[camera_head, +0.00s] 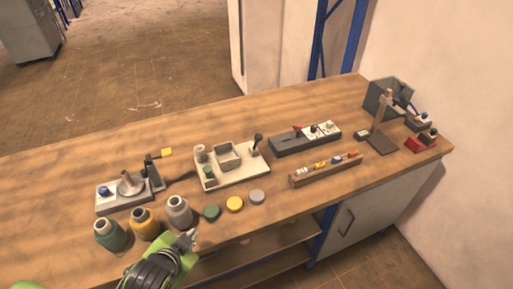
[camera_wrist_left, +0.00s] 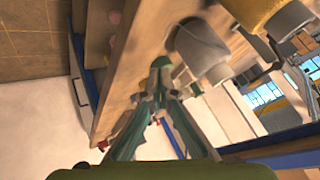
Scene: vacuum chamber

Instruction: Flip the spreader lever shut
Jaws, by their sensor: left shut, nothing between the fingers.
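No label marks the spreader lever, so I cannot tell which lever it is. A black-knobbed lever (camera_head: 258,139) stands up at the right end of a cream base plate (camera_head: 236,178). A yellow-tipped arm (camera_head: 165,153) sticks out from a grey fixture (camera_head: 113,196) at the left. A small red handle (camera_head: 297,129) sits on a dark grey box (camera_head: 285,146) farther back. My left gripper (camera_head: 188,239) is shut and empty at the table's front edge, just in front of the grey cone. It also shows in the left wrist view (camera_wrist_left: 157,98). My right gripper is out of view.
Green (camera_head: 112,236), yellow (camera_head: 145,224) and grey (camera_head: 179,211) cones line the front edge. Three flat discs (camera_head: 234,204) lie right of them. A brown rack (camera_head: 325,171) and a stand (camera_head: 382,125) are farther right. The back left of the table (camera_head: 60,170) is clear.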

